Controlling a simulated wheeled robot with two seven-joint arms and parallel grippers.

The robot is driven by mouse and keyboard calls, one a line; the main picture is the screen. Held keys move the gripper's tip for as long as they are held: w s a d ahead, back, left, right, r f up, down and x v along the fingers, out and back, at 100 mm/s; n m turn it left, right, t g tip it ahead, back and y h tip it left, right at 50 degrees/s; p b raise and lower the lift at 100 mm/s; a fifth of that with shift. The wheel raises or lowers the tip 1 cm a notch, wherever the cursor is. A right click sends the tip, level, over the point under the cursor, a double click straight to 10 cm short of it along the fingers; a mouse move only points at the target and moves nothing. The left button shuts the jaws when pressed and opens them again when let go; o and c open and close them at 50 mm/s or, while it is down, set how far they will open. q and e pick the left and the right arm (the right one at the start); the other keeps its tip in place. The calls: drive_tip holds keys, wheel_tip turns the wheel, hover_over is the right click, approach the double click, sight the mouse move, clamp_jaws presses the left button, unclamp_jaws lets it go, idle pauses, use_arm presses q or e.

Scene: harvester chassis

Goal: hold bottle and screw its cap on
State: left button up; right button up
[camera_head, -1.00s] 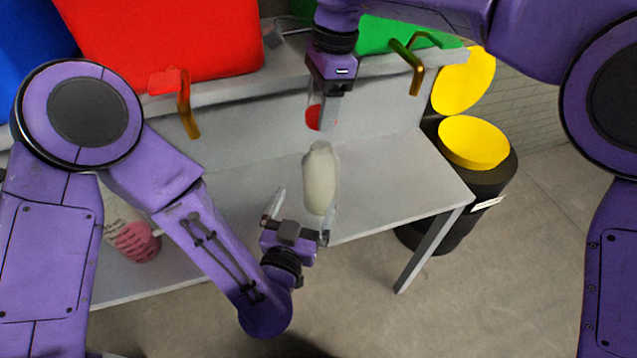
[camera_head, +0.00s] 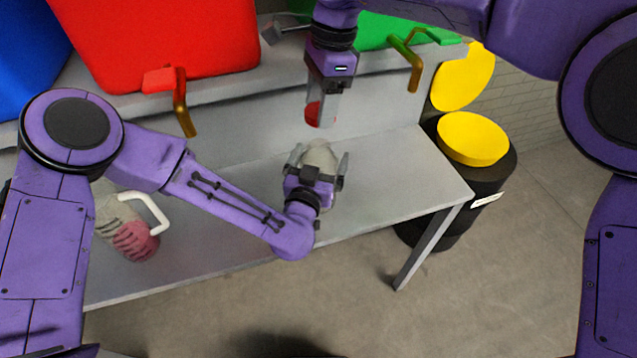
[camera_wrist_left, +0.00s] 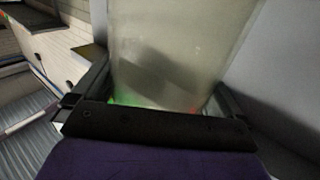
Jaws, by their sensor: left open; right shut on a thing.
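The pale bottle (camera_head: 320,155) stands on the grey table, partly hidden behind my left gripper (camera_head: 318,168) in the head view. In the left wrist view the bottle (camera_wrist_left: 180,50) fills the space between the open fingers of my left gripper (camera_wrist_left: 165,85). I cannot tell whether either finger touches it. My right gripper (camera_head: 322,104) is above and slightly behind the bottle, pointing down, shut on a red cap (camera_head: 320,114). The cap is apart from the bottle.
Red (camera_head: 160,40) and green containers stand on the shelf behind, with brass taps. Black bins with yellow lids (camera_head: 472,139) are at the right. The table's right part is clear.

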use_arm(q)
drive_tip(key=c, duration=1.2)
use_arm(e)
hover_over(317, 146)
drive_tip(key=shift+w+d+f, duration=0.1)
drive_tip(key=shift+f, duration=1.15)
drive_tip(key=shift+d+f, duration=0.1)
drive_tip(key=shift+f, duration=1.15)
drive_tip(key=shift+f, duration=0.15)
drive_tip(key=shift+f, duration=0.75)
drive_tip(key=shift+f, duration=0.55)
use_arm(q)
drive_tip(key=c, duration=0.6)
drive_tip(key=shift+o, duration=0.2)
use_arm(e)
drive_tip(key=m, duration=0.3)
drive_tip(key=shift+t, duration=0.3)
drive_tip(key=m, duration=0.3)
drive_tip(key=shift+m, duration=0.4)
